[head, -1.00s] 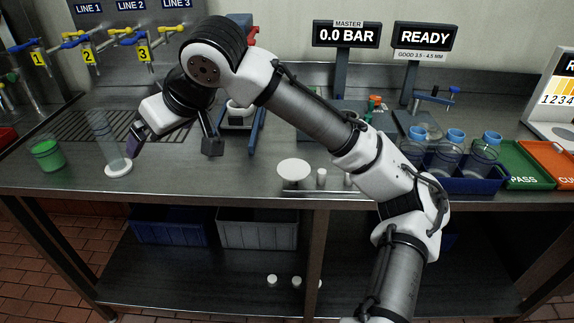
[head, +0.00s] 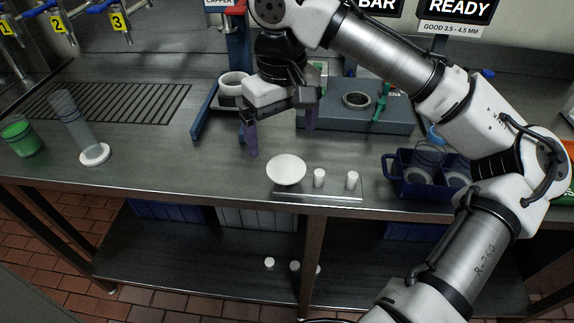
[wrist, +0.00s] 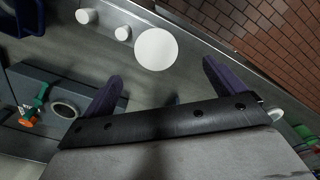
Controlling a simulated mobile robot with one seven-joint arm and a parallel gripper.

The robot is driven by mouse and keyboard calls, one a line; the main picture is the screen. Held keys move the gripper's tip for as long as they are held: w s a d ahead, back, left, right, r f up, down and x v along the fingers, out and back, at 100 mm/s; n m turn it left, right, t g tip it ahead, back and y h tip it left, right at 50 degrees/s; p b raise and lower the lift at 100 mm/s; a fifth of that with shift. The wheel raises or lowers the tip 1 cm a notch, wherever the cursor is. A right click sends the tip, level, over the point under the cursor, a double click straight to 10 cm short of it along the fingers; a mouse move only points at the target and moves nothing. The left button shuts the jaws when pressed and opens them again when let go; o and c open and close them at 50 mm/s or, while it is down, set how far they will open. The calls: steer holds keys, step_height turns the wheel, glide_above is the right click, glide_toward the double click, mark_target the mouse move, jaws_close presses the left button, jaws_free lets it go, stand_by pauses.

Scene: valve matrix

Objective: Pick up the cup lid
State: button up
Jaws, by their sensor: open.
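A round white disc, which looks like the cup lid (head: 287,169), lies flat near the front edge of the counter. It also shows in the wrist view (wrist: 156,49), ahead of and between the fingertips. My gripper (head: 281,137) is open and empty, with its purple fingers pointing down above the counter just behind the disc. The fingers show in the wrist view (wrist: 161,75), apart and not touching the disc. A second white disc (head: 95,155) is at the left, at the base of a tilted clear tube (head: 72,117).
Two small white cylinders (head: 319,178) (head: 352,180) stand right of the disc on a thin strip. A grey fixture block (head: 355,120) stands behind. A blue crate (head: 420,187) with clear cups is at the right. A green cup (head: 20,138) is at the far left.

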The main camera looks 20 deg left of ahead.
mark_target(285, 166)
steer(key=shift+w+f+p, duration=0.25)
steer(key=shift+f, duration=1.65)
steer(key=shift+w+f+p, duration=0.2)
steer(key=shift+f+p, duration=0.05)
steer(key=shift+f, duration=1.65)
steer(key=shift+f, duration=0.25)
steer(key=c, duration=1)
steer(key=shift+r, duration=0.1)
steer(key=shift+c, duration=0.2)
